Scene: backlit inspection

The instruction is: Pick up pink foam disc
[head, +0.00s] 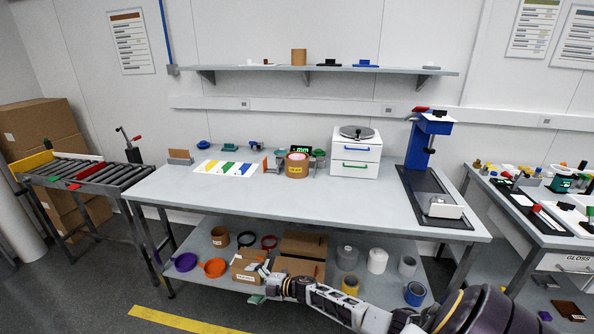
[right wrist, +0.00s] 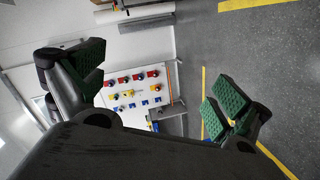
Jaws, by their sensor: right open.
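A round pink top, seemingly the pink foam disc (head: 297,156), shows at the mouth of a brown round tub (head: 297,169) with a yellow label on the workbench. It is too small to tell how deep it sits. My right gripper (head: 262,287) is low in front of the bench, by the lower shelf, well below and apart from the tub. In the right wrist view my right gripper (right wrist: 162,88) has its green-padded fingers wide apart with nothing between them. The disc is not seen in that view. My left gripper is not in view.
The workbench (head: 350,205) has clear room at its front. A white drawer unit (head: 355,155) stands right of the tub, and a blue-posted stand (head: 420,145) farther right. A colored-stripe mat (head: 230,168) lies left. The lower shelf holds boxes (head: 303,244) and rolls.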

